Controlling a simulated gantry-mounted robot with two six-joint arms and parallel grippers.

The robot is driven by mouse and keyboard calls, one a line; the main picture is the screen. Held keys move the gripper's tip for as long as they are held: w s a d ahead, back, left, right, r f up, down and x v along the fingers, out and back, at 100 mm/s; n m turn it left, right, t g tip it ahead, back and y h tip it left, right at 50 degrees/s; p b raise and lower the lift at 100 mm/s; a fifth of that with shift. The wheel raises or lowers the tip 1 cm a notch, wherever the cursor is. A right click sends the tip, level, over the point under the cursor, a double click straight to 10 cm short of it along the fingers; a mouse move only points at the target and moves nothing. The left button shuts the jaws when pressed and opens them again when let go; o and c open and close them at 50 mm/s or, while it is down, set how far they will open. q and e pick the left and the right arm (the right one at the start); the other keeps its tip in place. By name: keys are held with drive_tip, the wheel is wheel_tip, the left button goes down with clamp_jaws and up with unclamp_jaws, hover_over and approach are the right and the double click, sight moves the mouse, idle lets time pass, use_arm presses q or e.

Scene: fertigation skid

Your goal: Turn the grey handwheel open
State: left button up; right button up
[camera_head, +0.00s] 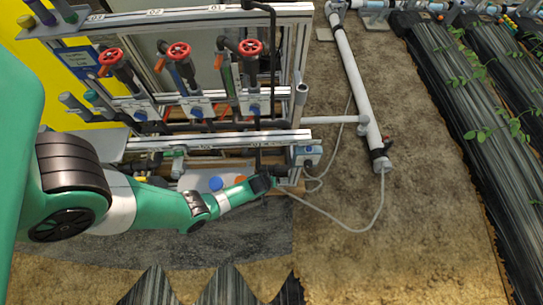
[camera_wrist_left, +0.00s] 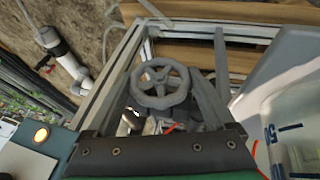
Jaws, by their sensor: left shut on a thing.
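The grey handwheel (camera_wrist_left: 160,87) shows in the left wrist view, a spoked ring inside the metal frame, just beyond the dark body of my left gripper. My left gripper (camera_head: 270,183) is at the lower right corner of the skid in the head view. It is shut on the grey handwheel, though its fingers are hard to make out. In the head view I cannot make out the wheel; the gripper and frame hide that spot. My right gripper is not in view.
Several red handwheels (camera_head: 179,51) stand on the skid above my arm. A white pipe (camera_head: 356,85) and thin hoses (camera_head: 340,228) lie to the right of the frame. A pale container (camera_wrist_left: 285,100) is at the right in the wrist view. Bare soil is open right of the skid.

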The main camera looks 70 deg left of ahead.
use_arm(q)
drive_tip(key=shift+t, duration=0.7)
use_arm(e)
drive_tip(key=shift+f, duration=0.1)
use_arm(q)
drive_tip(key=o, duration=1.1)
